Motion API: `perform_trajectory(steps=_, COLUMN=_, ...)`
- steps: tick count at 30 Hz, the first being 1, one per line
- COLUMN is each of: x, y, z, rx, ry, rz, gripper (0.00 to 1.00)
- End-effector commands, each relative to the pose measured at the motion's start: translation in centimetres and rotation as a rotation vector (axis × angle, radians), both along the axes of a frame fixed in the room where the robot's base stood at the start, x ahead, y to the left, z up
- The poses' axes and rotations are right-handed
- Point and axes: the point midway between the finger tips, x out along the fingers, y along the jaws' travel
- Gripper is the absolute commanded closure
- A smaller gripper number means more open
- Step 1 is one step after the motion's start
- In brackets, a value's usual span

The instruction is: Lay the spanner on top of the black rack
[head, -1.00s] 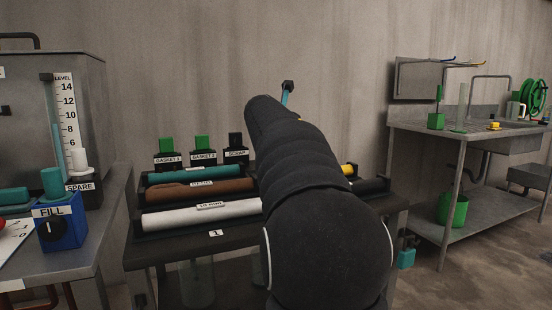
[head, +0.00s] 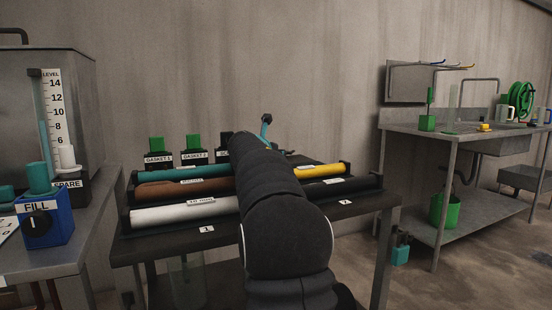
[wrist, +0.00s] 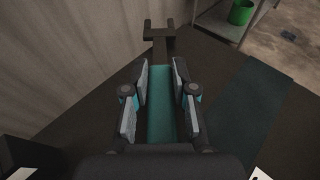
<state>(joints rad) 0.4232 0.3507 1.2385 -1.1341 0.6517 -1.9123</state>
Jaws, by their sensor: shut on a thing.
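The spanner (wrist: 160,110) has a teal handle and a dark forked end. In the wrist view it lies lengthwise between the fingers of my gripper (wrist: 161,70), which is shut on it, with the forked end pointing away. In the head view only a teal and dark end of the spanner (head: 266,127) shows beyond my arm, in front of the wall; my arm hides the gripper. A black rack (head: 126,222) on the dark table carries teal, brown, white, yellow and black rolls. My arm passes above it and hides its middle.
Green-topped blocks labelled gasket (head: 157,145) stand behind the rolls. A steel bench with a blue FILL box (head: 45,222) is at left. A steel sink table (head: 400,127) is at right, with a green bucket (head: 445,210) on its lower shelf.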

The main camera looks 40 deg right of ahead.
Motion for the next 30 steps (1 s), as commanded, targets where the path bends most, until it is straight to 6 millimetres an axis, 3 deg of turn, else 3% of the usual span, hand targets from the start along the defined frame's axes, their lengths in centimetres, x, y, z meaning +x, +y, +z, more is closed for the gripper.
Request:
perform_trajectory(steps=9, x=0.0, y=0.0, z=-0.1, rx=0.000, ry=-0.001, rz=0.000, gripper=1.00)
perform_trajectory(steps=10, x=0.0, y=0.0, z=-0.1, rx=0.000, ry=-0.001, rz=0.000, gripper=0.69)
perform_trajectory(steps=12, x=0.0, y=0.0, z=-0.1, rx=0.000, ry=-0.001, rz=0.000, gripper=0.51)
perform_trajectory(steps=13, x=0.0, y=0.0, z=-0.1, rx=0.000, ry=-0.001, rz=0.000, gripper=0.49)
perform_trajectory(steps=23, x=0.0, y=0.0, z=0.2, rx=0.000, ry=-0.001, rz=0.000, gripper=0.49)
perform_trajectory(steps=30, x=-1.5, y=2.5, z=1.0, rx=-0.001, ry=-0.002, rz=0.002, gripper=0.49)
